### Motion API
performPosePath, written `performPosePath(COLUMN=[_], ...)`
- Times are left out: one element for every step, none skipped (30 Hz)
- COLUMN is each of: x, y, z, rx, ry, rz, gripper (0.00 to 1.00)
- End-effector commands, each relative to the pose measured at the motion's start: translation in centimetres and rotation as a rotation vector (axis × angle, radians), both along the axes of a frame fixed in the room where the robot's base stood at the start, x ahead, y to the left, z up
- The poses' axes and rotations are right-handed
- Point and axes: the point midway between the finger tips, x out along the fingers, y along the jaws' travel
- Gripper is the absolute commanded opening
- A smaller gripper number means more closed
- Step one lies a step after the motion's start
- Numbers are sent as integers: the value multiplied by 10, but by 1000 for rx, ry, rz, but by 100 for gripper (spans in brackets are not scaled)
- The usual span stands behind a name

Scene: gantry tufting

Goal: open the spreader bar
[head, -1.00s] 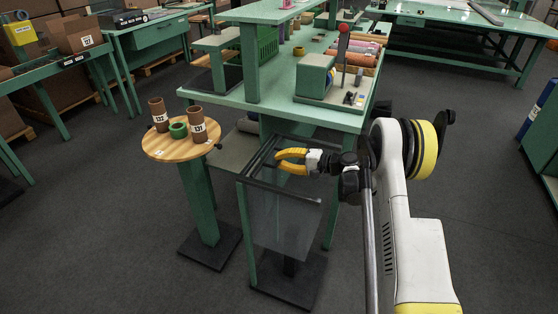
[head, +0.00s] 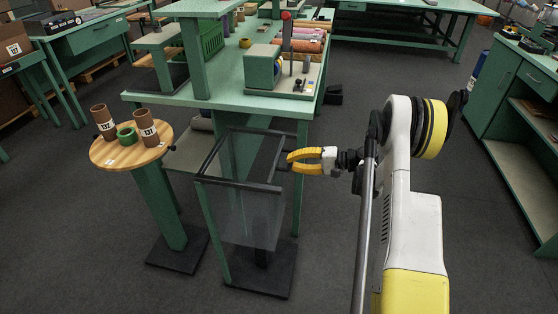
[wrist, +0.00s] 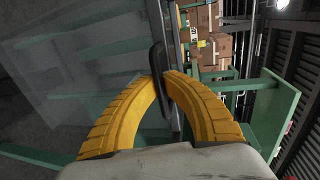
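A green stand (head: 211,235) holds a dark rectangular top frame with a translucent grey bag (head: 250,217) hanging below it. The dark spreader bar (head: 267,157) lies across the right side of the frame, well apart from the left rail (head: 212,152), so the mouth between them is wide. My gripper (head: 289,162), with yellow curved fingers, is at the bar's right side. In the wrist view, its fingertips (wrist: 163,76) close on a dark upright handle (wrist: 157,58), with the bag to the left. The exact contact is partly hidden.
A round wooden table (head: 113,155) with two brown tubes and a green ring stands close left of the stand. A green workbench (head: 170,99) stands behind it. Dark floor is open at the front left and right of my arm.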

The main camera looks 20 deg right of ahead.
Motion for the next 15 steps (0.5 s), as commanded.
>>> performPosePath(x=[-1, -2, -2, -2, -3, -3, -3, -2, -2, -2, -2, -2, -2, -2, -2], y=[-3, -3, -4, -4, -4, -4, -4, -4, -4, -4, -4, -4, -4, -4, -4], z=[1, 1, 1, 1, 1, 1, 1, 1, 1, 1, 1, 1, 1, 1, 1], rx=[1, 1, 1, 1, 1, 1, 1, 1, 1, 1, 1, 1, 1, 1, 1], ry=[-1, -1, -1, -1, -1, -1, -1, -1, -1, -1, -1, -1, -1, -1, -1], rz=[-1, -1, -1, -1, -1, -1, -1, -1, -1, -1, -1, -1, -1, -1, -1], gripper=[0, 0, 0, 0, 0, 0, 0, 0, 0, 0, 0, 0, 13, 22, 32])
